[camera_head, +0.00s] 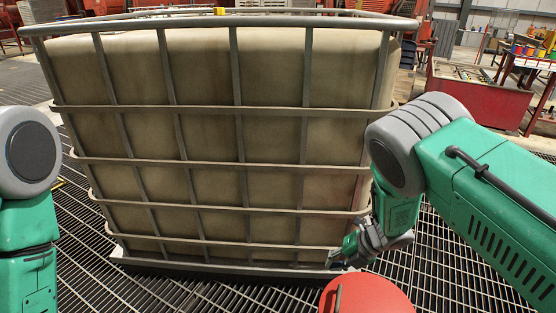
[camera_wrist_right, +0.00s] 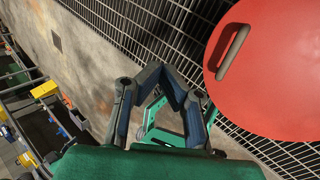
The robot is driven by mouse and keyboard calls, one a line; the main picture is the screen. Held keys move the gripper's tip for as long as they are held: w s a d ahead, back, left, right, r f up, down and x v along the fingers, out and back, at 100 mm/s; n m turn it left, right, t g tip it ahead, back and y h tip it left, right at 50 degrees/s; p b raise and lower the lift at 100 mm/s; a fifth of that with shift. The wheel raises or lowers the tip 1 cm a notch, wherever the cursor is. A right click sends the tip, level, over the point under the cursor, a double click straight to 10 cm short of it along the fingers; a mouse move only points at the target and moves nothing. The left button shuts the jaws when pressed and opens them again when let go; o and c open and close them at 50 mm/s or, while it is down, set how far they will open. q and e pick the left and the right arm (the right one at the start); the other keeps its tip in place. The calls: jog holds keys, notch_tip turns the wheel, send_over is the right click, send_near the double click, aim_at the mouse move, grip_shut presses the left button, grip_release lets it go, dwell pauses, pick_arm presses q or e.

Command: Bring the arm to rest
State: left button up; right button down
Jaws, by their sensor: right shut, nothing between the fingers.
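My right arm comes in from the right in the head view, bent at its grey joint. Its gripper (camera_head: 336,256) hangs low, in front of the lower right part of a caged tank (camera_head: 270,115). In the right wrist view the gripper (camera_wrist_right: 162,70) is shut, with nothing between its fingers. I cannot tell whether it touches the tank's cage. Of my left arm only green and grey links show at the left edge of the head view; its gripper is out of view.
A red rounded thing with a dark bar (camera_head: 368,297) stands close below the right gripper; it also shows in the wrist view (camera_wrist_right: 280,85). The floor is metal grating (camera_head: 440,270). A red bin (camera_head: 475,92) and a table of coloured items stand at the back right.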

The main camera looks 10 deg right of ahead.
jog(key=s+d+m+g+h+p, duration=0.1)
jog(key=s+d+m+h, duration=0.2)
jog(key=s+m, duration=1.2)
jog(key=s+d+r+m+g+h+p, duration=0.1)
jog(key=s+d+m+h, duration=0.2)
jog(key=s+m, duration=1.2)
jog(key=s+d, duration=0.1)
jog(key=s, duration=0.3)
jog(key=shift+s, duration=0.15)
jog(key=shift+r, duration=0.15)
